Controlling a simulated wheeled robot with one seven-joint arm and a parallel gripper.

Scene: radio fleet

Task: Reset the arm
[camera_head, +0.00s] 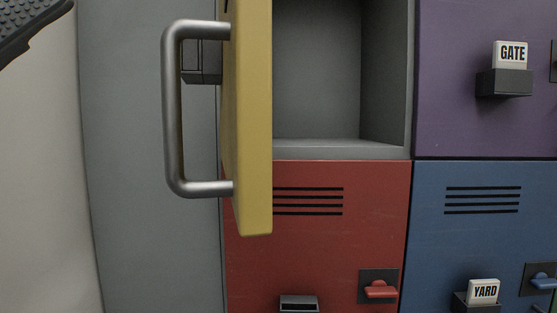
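My gripper does not show in the head view, so I cannot see its state or whether it holds anything. A thick yellow door (253,120) stands swung open, seen nearly edge-on. Its grey metal bar handle (172,110) points left, and no gripper is around it. The locker compartment (317,70) to the right of the door is open, and the part of it in view is empty.
Below are a shut red door (310,235) with a red latch (380,290) and a shut blue door (480,240) with a YARD tag (484,292). A purple door (470,120) at the upper right bears a GATE tag (511,54). A grey panel (150,240) stands left.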

